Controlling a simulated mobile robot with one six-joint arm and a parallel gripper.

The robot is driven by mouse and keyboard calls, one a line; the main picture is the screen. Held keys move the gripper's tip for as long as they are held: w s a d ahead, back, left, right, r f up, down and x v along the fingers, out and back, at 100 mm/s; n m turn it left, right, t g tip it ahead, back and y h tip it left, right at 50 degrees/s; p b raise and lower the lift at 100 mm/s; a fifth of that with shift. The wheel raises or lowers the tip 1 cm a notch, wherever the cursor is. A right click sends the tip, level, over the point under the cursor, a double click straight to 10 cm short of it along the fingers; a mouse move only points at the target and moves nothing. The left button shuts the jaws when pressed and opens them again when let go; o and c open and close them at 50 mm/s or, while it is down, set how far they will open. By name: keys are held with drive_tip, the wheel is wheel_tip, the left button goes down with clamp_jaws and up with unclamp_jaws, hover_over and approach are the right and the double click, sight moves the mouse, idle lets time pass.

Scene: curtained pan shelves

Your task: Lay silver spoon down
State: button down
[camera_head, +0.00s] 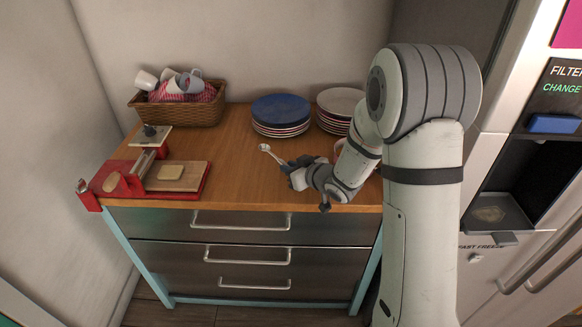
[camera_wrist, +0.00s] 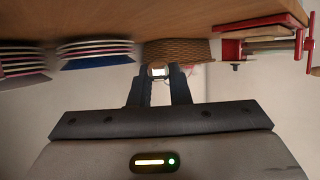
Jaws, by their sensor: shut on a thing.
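The silver spoon (camera_head: 267,150) sticks out from my gripper (camera_head: 287,167), its bowl end pointing up and to the left, over the middle of the wooden counter (camera_head: 232,165). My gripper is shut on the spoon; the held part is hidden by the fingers. In the wrist view, which is upside down, a small bright piece of the spoon (camera_wrist: 158,72) shows between the fingertips of my gripper (camera_wrist: 160,80). The spoon seems to be just above the counter; I cannot tell the exact gap.
A stack of plates with a blue one on top (camera_head: 281,109) and a white-topped stack (camera_head: 341,101) stand at the back. A wicker basket (camera_head: 177,111) with cups is back left. A red slicer with a wooden board (camera_head: 178,185) is front left. The counter between them is clear.

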sight(291, 191)
drive_tip(key=shift+f+b, duration=2.5)
drive_tip(key=shift+f, duration=0.55)
drive_tip(key=c, duration=1.7)
unclamp_jaws()
drive_tip(key=shift+o, duration=0.4)
drive_tip(key=o, duration=0.5)
drive_tip(key=shift+v, duration=4)
